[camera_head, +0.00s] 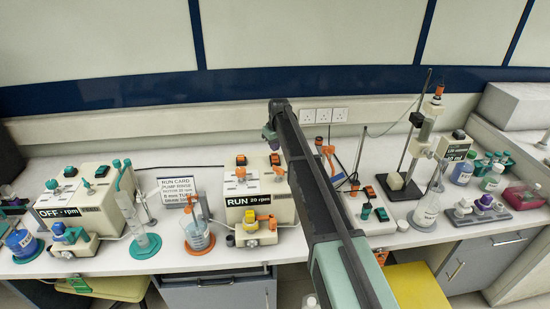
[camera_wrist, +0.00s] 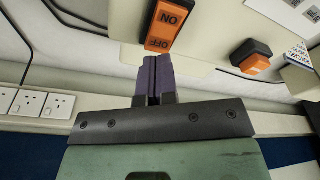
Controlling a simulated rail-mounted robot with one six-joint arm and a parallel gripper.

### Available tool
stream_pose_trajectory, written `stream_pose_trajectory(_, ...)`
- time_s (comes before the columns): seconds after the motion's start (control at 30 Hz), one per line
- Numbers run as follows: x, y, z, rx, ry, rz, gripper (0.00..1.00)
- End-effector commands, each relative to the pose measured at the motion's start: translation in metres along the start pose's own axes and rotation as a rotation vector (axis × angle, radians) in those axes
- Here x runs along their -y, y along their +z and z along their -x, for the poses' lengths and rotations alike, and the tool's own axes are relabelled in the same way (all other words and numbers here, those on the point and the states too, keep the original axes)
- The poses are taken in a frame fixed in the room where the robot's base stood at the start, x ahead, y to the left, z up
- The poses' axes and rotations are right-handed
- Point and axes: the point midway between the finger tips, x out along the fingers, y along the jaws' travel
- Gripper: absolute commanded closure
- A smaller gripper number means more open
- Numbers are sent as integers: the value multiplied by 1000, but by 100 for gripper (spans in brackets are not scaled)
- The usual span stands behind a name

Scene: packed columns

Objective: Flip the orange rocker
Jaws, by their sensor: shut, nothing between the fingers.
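In the wrist view, which looks upside down, an orange rocker (camera_wrist: 164,27) marked ON and OFF sits in a dark frame on a cream housing. The purple fingers of my gripper (camera_wrist: 152,62) are shut together and empty, with tips right by the rocker's OFF end. I cannot tell whether they touch it. A second orange rocker (camera_wrist: 251,57) is to the right. In the head view my gripper (camera_head: 269,135) hangs above the pump marked RUN 20 rpm (camera_head: 248,200). That pump has orange rockers on its top at left (camera_head: 241,160) and right (camera_head: 275,159).
A run card (camera_head: 177,190) stands left of the pump, behind a beaker (camera_head: 198,238) on an orange base. Another pump (camera_head: 75,208) reads OFF. A switch box (camera_head: 367,208) and stand are right. Wall sockets (camera_head: 323,116) are behind my arm.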

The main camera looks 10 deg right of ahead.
Motion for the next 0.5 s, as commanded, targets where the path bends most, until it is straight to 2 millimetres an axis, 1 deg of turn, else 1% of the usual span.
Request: stream_pose_trajectory(0.5,0,1,-5,0,0,0,100)
